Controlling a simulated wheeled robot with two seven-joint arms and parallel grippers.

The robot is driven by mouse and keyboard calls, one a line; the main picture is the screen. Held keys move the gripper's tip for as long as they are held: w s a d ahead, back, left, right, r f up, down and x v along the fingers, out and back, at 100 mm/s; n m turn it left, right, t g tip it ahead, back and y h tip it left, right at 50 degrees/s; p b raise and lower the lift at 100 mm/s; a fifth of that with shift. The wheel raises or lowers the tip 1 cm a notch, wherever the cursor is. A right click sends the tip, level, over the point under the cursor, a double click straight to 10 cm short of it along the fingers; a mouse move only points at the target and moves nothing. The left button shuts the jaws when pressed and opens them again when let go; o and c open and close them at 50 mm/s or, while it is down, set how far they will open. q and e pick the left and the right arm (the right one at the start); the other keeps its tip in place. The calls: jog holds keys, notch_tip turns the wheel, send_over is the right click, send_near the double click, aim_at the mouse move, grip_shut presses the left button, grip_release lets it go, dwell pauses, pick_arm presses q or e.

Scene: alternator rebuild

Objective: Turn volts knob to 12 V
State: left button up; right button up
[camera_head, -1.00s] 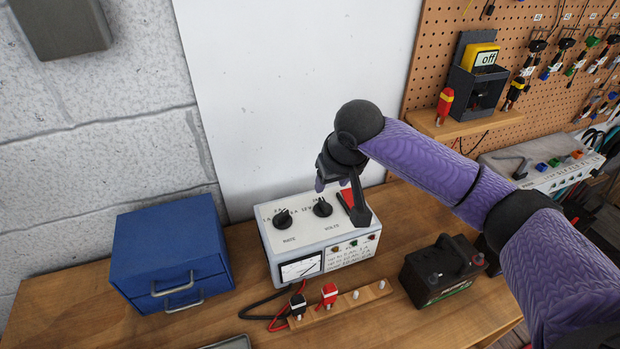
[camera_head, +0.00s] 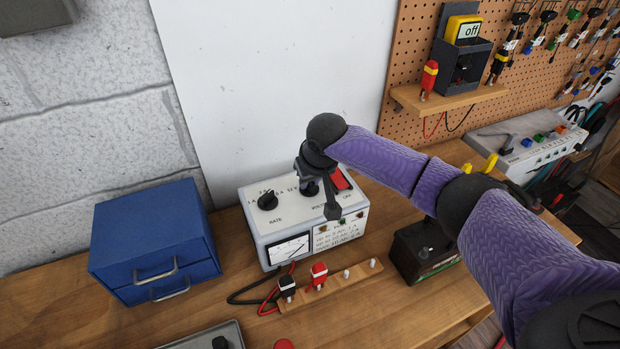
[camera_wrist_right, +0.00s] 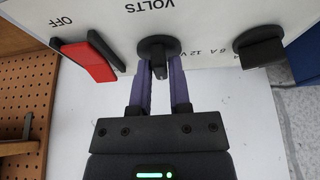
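The power unit (camera_head: 285,213) is a pale box with a sloped top on the bench. Its black volts knob (camera_wrist_right: 158,48) shows in the wrist view under the word VOLTS; in the head view it is mostly hidden by my right gripper. My right gripper (camera_wrist_right: 161,66) has its two purple fingers on either side of the lower end of the knob, with a narrow gap between them. I cannot tell whether they press on it. The dial numbers 6 A and 12 V show beside the rate knob (camera_wrist_right: 258,47). My left gripper is not in view.
A red switch (camera_wrist_right: 86,60) marked OFF is close to the fingers. A wooden strip (camera_head: 332,286) with red and black clamps stands before the unit. A blue drawer box (camera_head: 150,243) is at left, a black battery (camera_head: 424,250) at right.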

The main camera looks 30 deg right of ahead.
grip_shut()
